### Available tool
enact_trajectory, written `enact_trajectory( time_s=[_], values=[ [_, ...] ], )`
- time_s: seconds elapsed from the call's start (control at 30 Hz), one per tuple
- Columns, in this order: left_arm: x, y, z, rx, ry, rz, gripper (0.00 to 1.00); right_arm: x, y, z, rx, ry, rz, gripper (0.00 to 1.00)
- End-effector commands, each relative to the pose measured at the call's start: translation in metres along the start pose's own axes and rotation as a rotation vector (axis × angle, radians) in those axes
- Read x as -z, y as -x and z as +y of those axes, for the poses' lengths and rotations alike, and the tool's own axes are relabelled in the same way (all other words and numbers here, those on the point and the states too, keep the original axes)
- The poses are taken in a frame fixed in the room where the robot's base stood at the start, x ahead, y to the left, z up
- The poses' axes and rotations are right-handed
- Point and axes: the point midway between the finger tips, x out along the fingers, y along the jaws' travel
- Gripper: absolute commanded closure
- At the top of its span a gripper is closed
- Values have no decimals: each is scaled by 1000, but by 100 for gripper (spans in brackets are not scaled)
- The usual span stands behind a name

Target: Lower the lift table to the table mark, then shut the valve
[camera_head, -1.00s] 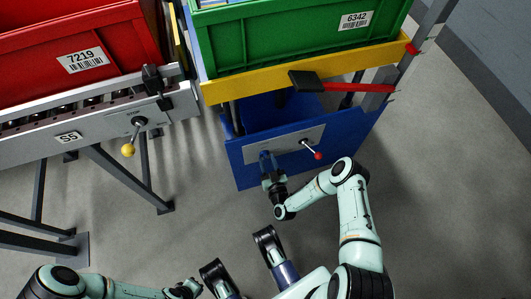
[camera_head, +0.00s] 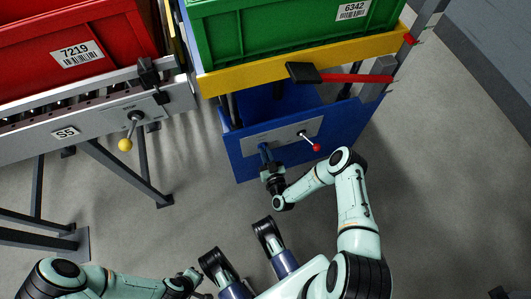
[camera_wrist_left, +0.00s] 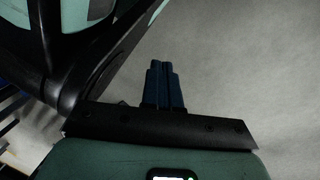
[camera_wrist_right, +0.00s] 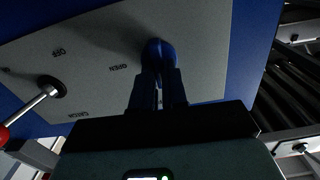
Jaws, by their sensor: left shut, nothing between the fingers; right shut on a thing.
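The lift table has a blue base (camera_head: 236,163) with a yellow-edged top (camera_head: 250,79) above it. A grey panel (camera_head: 257,138) on the base's front carries a lever with a red knob (camera_head: 316,147). My right gripper (camera_head: 265,152) is at this panel, left of the red knob. In the right wrist view, its fingers (camera_wrist_right: 158,75) are shut on a small part at the panel, mostly hidden behind them. The red-knobbed lever (camera_wrist_right: 48,90) stands apart, to the left. My left gripper (camera_wrist_left: 164,80) is shut and empty over bare floor, far from the table.
A green crate (camera_head: 280,35) rests on the yellow-edged top. A black block (camera_head: 303,72) with a red bar juts from its front. Left stands a roller conveyor marked S5 (camera_head: 100,132), with a red crate (camera_head: 75,25) and a yellow-balled lever (camera_head: 124,144). Floor in front is clear.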

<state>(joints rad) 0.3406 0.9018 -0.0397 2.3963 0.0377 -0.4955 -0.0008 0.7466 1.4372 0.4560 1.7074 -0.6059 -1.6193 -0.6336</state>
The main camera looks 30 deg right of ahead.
Motion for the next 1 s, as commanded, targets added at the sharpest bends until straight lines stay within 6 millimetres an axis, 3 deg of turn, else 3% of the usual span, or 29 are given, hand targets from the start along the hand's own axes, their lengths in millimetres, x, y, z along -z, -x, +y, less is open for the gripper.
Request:
enact_trajectory(
  time_s=[0.27,1.0],
  values=[
    [6,5,5,-10,-7,22,100,0,-1,1,0,-174,1,100],
    [10,7,8,-16,-10,35,100,-2,-1,5,0,-870,1,100]
  ],
)
